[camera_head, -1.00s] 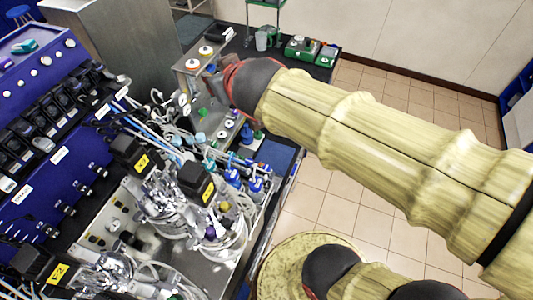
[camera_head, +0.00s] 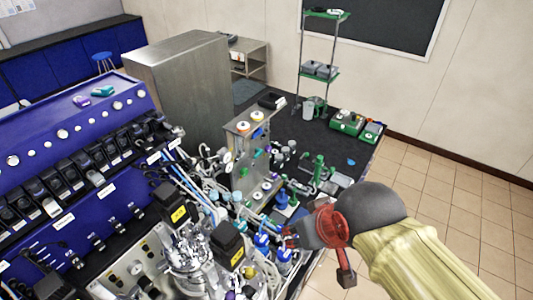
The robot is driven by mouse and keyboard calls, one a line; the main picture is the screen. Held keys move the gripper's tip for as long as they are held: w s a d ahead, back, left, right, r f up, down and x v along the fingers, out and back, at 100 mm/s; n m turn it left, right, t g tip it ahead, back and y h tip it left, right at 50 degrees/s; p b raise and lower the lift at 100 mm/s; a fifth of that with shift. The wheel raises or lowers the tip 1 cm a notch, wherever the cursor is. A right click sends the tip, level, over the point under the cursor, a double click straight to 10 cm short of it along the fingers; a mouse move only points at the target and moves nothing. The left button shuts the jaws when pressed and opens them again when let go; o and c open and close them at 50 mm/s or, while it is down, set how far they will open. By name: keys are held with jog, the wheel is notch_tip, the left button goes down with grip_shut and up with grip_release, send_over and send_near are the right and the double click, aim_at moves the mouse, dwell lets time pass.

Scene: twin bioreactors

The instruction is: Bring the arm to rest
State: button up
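My arm (camera_head: 425,262) comes in from the lower right in the head view, with a pale yellow sleeve and a dark grey rounded joint (camera_head: 375,208). Beyond the joint is a red and grey end part where my gripper (camera_head: 305,232) is, over the right side of the bioreactor bench. A small dark red piece hangs below the red ring. The fingers are not clear against the clutter, so I cannot tell whether they are open or shut, or whether they touch anything. I see no held object.
Bioreactor vessels with tubing (camera_head: 190,255) and a blue control unit (camera_head: 80,190) fill the left. A steel cabinet (camera_head: 185,85), a green-shelved rack (camera_head: 322,75) and green boxes (camera_head: 347,122) stand behind. The tiled floor at right (camera_head: 440,180) is clear.

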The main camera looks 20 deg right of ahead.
notch_tip(320, 180, down, 31)
jog(key=b, duration=3.1)
jog(key=shift+f, duration=0.15)
